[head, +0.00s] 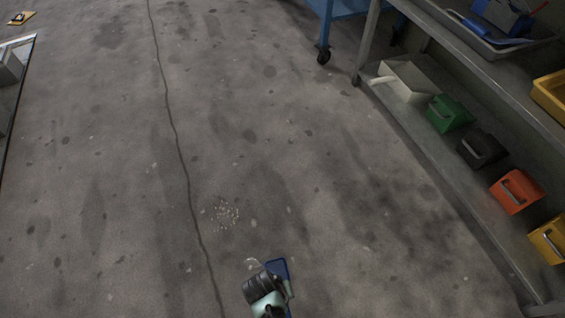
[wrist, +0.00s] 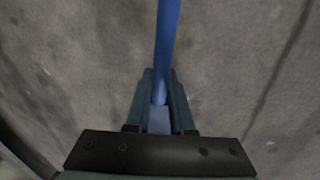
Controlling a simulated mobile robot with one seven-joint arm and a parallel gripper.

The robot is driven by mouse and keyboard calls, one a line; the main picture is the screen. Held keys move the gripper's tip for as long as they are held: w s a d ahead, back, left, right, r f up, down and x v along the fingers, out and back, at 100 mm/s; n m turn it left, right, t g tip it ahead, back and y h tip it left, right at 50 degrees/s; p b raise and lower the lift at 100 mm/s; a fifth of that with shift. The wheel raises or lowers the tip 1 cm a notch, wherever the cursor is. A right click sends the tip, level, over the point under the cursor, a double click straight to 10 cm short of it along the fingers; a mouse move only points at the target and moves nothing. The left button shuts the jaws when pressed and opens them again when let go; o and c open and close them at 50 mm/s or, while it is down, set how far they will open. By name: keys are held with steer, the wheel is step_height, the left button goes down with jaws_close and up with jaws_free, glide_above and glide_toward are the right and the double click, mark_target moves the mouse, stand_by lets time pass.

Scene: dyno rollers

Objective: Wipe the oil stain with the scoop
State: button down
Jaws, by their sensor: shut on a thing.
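My gripper (head: 268,285) is at the bottom of the head view, over the concrete floor. In the wrist view my gripper (wrist: 160,78) is shut on a long blue handle, which I take to be the scoop (wrist: 167,35). The scoop (head: 279,268) shows in the head view only as a small blue part beside the gripper; its working end cannot be made out. The floor has several dark patches, the broadest a dark stain (head: 405,205) at right of centre. Which one is the oil stain is unclear. Pale granules (head: 226,213) lie left of the gripper.
A metal shelf unit (head: 440,170) runs along the right, holding a cream scoop-like box (head: 408,82) and green (head: 449,113), black (head: 482,149) and orange (head: 516,191) handled bins. A blue wheeled cart (head: 325,30) stands at the back. The middle floor is open.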

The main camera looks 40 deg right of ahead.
steer(key=shift+r+p, duration=0.9)
steer(key=shift+r, duration=0.3)
